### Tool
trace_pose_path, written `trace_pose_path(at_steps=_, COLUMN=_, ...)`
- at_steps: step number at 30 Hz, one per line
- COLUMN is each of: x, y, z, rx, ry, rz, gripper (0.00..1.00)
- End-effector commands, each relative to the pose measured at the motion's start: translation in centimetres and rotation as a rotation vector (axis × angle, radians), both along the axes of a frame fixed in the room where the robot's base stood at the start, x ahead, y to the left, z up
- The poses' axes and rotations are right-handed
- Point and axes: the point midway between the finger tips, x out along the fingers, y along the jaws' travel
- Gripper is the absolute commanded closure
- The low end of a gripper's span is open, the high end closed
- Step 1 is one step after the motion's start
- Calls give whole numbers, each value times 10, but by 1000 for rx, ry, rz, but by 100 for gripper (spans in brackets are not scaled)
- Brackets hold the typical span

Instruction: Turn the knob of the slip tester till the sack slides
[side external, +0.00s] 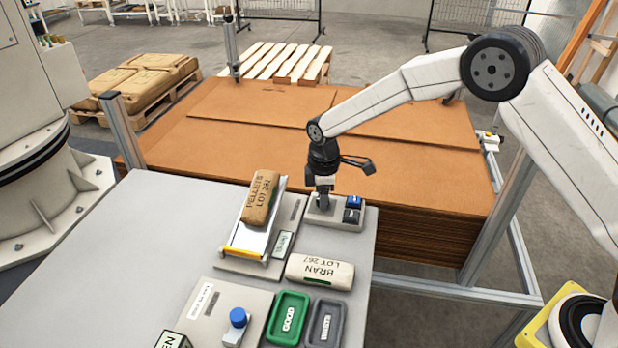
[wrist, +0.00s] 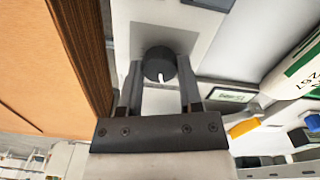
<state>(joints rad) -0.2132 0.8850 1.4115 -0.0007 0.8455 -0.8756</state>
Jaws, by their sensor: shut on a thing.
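My gripper (side external: 323,197) is at the slip tester's control box (side external: 350,226), pointing down. In the wrist view its two fingers (wrist: 160,72) are on either side of a dark round knob (wrist: 160,62) and shut on it. The knob's white pointer line faces the bottom of that picture. In the side view the gripper hides the knob. The brown sack (side external: 262,199), marked PELLETS, lies on the upper part of the tester's pale plate (side external: 253,232). A yellow stop (side external: 243,253) is at the plate's near end, apart from the sack. I cannot tell the plate's exact tilt.
A white BRAN sack (side external: 320,272) lies near the tester. Green (side external: 288,318) and grey (side external: 325,323) trays and a blue knob (side external: 238,317) are in front. Stacked brown sheets (side external: 420,165) stand behind the table.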

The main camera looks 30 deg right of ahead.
Motion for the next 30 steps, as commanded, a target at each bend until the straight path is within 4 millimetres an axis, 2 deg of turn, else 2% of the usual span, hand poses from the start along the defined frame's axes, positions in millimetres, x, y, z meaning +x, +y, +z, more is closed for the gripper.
trace_pose_path(at_steps=21, x=1, y=0, z=1, rx=1, ry=-2, rz=-627, gripper=100)
trace_pose_path(at_steps=30, x=1, y=0, z=1, rx=2, ry=-3, rz=-833, gripper=100)
